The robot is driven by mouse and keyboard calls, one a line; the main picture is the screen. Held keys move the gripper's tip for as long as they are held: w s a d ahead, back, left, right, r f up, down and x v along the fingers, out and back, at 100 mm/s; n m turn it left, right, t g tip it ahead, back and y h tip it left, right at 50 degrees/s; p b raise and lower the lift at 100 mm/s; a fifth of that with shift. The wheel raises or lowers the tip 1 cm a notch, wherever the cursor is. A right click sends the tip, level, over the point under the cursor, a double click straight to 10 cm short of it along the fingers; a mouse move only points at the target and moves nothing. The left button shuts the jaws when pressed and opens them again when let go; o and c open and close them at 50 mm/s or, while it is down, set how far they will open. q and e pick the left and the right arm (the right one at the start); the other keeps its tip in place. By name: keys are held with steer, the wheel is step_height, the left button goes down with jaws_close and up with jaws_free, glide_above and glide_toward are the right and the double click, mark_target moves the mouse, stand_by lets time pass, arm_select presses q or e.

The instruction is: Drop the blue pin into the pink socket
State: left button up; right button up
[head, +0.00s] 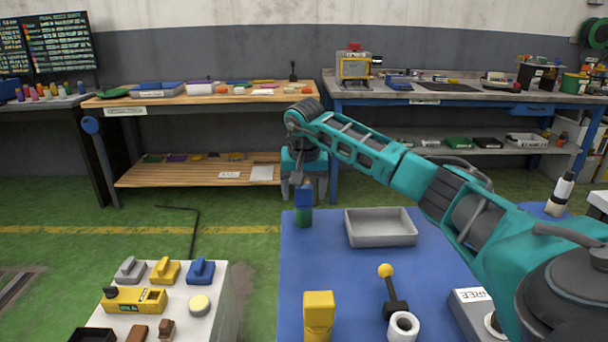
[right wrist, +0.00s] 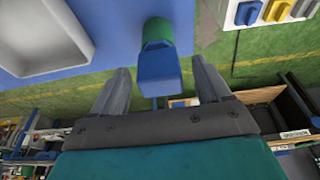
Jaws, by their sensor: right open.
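The blue pin (head: 304,196) shows as a blue block standing upright on a green cylindrical base (head: 303,216) at the far left corner of the blue table (head: 345,278). My right gripper (head: 304,183) is directly over it, pointing down. In the right wrist view, the open fingers (right wrist: 160,70) are on either side of the blue pin (right wrist: 157,75), with gaps showing on both sides. The green base (right wrist: 157,32) lies beyond it. I make out no pink socket in either view. My left gripper is not in view.
A grey tray (head: 381,240) sits right of the pin. A yellow block (head: 318,315), a yellow-knobbed lever (head: 390,288) and a white ring (head: 403,327) stand nearer. A white bench (head: 215,300) with coloured switches is at left, across a floor gap.

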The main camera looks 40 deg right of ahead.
steer(key=shift+x, duration=1)
steer(key=shift+w+d+f, duration=0.1)
steer(key=shift+f, duration=0.2)
steer(key=shift+c, duration=0.2)
steer(key=c, duration=1)
steer(key=o, duration=0.5)
steer(key=shift+r, duration=0.1)
steer(key=c, duration=0.6)
steer(key=shift+r+p, duration=0.6)
steer(key=shift+p, duration=0.05)
